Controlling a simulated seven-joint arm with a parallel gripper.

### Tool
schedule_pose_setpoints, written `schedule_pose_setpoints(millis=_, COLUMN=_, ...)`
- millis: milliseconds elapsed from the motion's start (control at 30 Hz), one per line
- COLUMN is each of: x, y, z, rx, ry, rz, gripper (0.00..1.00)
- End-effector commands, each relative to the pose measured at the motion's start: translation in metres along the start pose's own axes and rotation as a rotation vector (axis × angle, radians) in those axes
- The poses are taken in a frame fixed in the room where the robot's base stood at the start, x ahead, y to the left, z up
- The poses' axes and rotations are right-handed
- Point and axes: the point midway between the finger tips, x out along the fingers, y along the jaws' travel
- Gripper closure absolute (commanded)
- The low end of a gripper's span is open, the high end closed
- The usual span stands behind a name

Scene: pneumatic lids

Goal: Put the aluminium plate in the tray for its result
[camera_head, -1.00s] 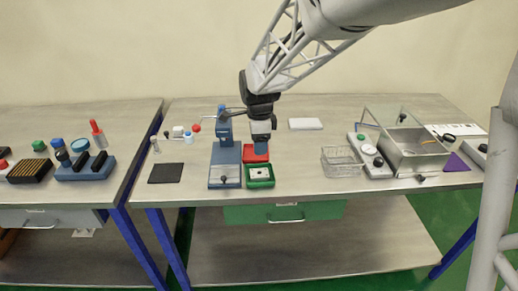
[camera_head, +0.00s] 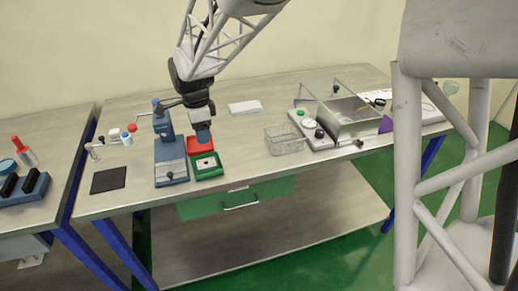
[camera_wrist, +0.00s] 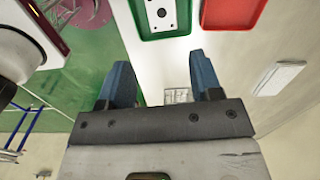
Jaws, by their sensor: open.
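A small pale metal plate with dark round holes (camera_head: 206,163) lies in the green tray (camera_head: 207,176) near the front of the bench. It also shows in the wrist view as a plate (camera_wrist: 161,14) inside the green tray (camera_wrist: 166,36). The red tray (camera_head: 198,142) stands directly behind the green one and looks empty in the wrist view (camera_wrist: 228,14). My gripper (camera_head: 204,138) points down over the red tray, behind the plate. In the wrist view my gripper (camera_wrist: 164,84) has its blue fingers apart with nothing held between them.
A blue hand press (camera_head: 171,168) stands just left of the trays. A wire basket (camera_head: 284,142) and a clear-lidded metal box (camera_head: 340,118) stand to the right. A white slab (camera_head: 245,107) lies behind. A black mat (camera_head: 108,180) lies at left. Bench is clear between trays and basket.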

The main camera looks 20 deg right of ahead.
Motion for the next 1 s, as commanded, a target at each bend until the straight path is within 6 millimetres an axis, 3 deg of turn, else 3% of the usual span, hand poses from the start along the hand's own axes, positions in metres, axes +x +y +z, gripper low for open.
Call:
schedule_pose_setpoints(millis=167, x=-0.015, y=0.019, z=-0.011, rx=-0.085, ry=-0.001, rz=-0.016, gripper=0.41)
schedule_pose_setpoints(millis=367, x=-0.041, y=0.060, z=-0.035, rx=-0.278, ry=0.004, rz=-0.048, gripper=0.41)
schedule_pose_setpoints(millis=700, x=-0.077, y=0.152, z=-0.074, rx=-0.690, ry=0.039, rz=-0.108, gripper=0.41)
schedule_pose_setpoints(millis=1000, x=-0.090, y=0.236, z=-0.099, rx=-1.054, ry=0.098, rz=-0.149, gripper=0.41)
